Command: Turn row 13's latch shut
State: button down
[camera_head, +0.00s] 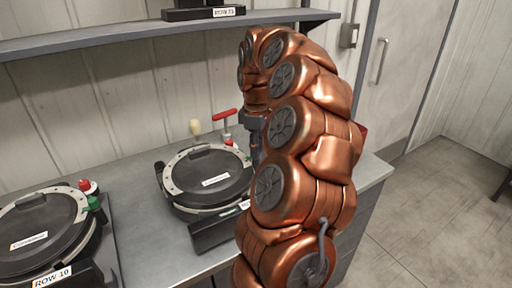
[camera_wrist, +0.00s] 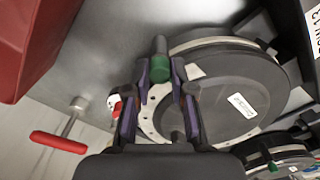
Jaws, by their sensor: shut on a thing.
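The row 13 seed meter (camera_head: 212,178) is a round black-lidded unit with a pale ring, in the middle of the bench. It also shows in the wrist view (camera_wrist: 225,85), with a tag (camera_wrist: 315,32) ending in 13 at the top right. At its rim is a green knob (camera_wrist: 159,70) on a grey post, seemingly the latch. My gripper (camera_wrist: 165,72) is shut on this knob, a finger on each side. In the head view my copper arm hides the knob and most of the gripper.
The row 10 meter (camera_head: 40,235) stands at the left. A red T-handle (camera_head: 224,114) and a pale knob (camera_head: 195,127) stand behind the row 13 meter. A shelf (camera_head: 120,36) runs above. A red block (camera_wrist: 30,40) is close by in the wrist view.

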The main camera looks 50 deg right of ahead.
jog(key=c, duration=1)
grip_release()
jog(key=shift+r, duration=6)
jog(key=shift+a, duration=0.1)
